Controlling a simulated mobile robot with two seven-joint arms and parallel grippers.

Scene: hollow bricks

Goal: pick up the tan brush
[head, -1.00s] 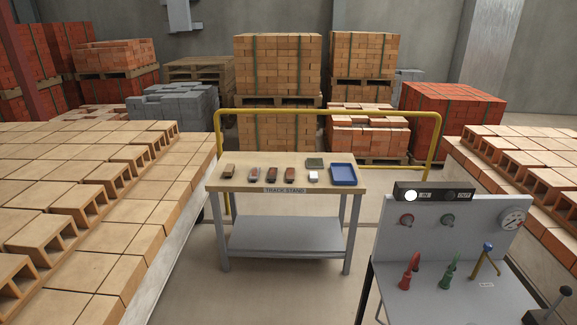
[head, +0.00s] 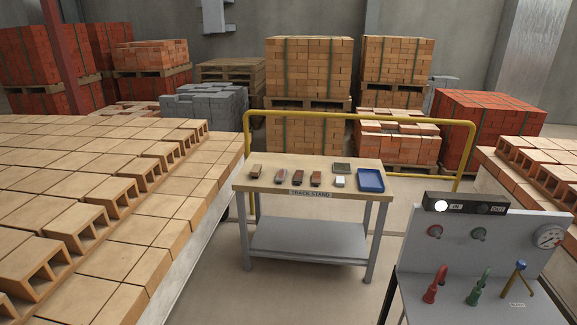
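Several small brush-like blocks lie in a row on the wooden top of the track stand (head: 380,188). The leftmost one is tan-brown and looks like the tan brush (head: 256,171), though it is too small to make out bristles. To its right lie a greyish-pink block (head: 281,175), a red-brown block (head: 298,179) and a dark brown block (head: 316,178). Neither of my grippers is in view.
A blue tray (head: 371,190), a small white block (head: 340,182) and a dark green pad (head: 342,167) share the top. A yellow rail (head: 400,119) runs behind. Hollow bricks (head: 130,195) fill the left; a control panel (head: 490,240) stands front right. Floor before the stand is clear.

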